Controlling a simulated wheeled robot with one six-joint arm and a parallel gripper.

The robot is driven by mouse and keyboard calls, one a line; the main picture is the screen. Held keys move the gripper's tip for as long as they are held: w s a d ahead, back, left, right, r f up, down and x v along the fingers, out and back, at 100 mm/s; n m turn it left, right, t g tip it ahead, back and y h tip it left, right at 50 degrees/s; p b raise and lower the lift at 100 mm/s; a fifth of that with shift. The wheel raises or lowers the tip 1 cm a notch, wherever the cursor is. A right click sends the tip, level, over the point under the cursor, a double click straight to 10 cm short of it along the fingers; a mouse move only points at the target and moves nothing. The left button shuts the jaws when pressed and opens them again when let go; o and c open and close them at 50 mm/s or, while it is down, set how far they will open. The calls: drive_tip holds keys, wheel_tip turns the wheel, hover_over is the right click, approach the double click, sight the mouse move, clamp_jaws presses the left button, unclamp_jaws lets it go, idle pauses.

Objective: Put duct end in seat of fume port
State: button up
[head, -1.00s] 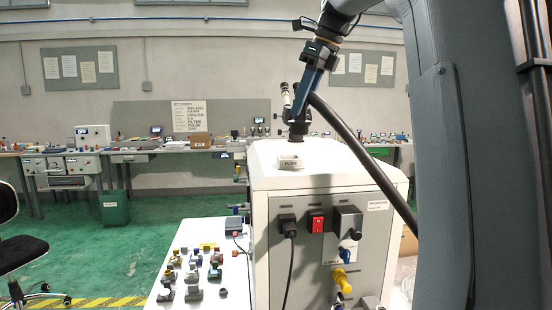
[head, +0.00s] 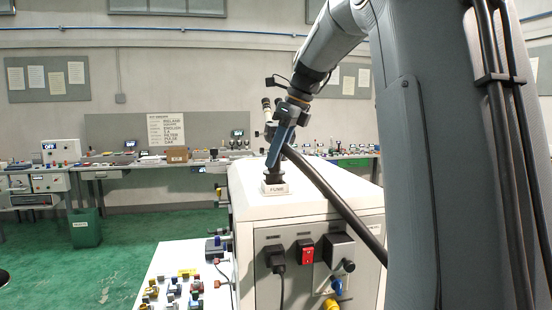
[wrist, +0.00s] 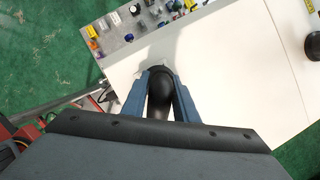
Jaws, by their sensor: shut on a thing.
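The duct end (head: 271,172) is black, at the end of a black hose (head: 330,192) that runs down to the right across the white cabinet. My gripper (head: 274,160) has blue fingers shut around the duct, which also shows between them in the wrist view (wrist: 160,88). The fume port (head: 275,188) is a small pale block labelled FUME on the cabinet top. The duct end stands nearly upright right at the port, its lower edge meeting the block's top. I cannot tell whether it sits inside the seat.
The white cabinet (head: 310,206) has a plug, a red switch (head: 305,252) and valves on its front. A side table (head: 165,265) with several small fittings stands to its left. A workbench (head: 110,170) runs along the back wall.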

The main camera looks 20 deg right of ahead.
drive_tip(key=shift+f, duration=0.85)
drive_tip(key=shift+f, duration=0.1)
drive_tip(key=o, duration=1.1)
drive_tip(key=shift+r, duration=0.4)
drive_tip(key=b+v, duration=0.3)
drive_tip(key=v, duration=0.8)
drive_tip(key=shift+r+b, duration=0.25)
drive_tip(key=shift+b, duration=0.1)
drive_tip(key=shift+s, duration=0.1)
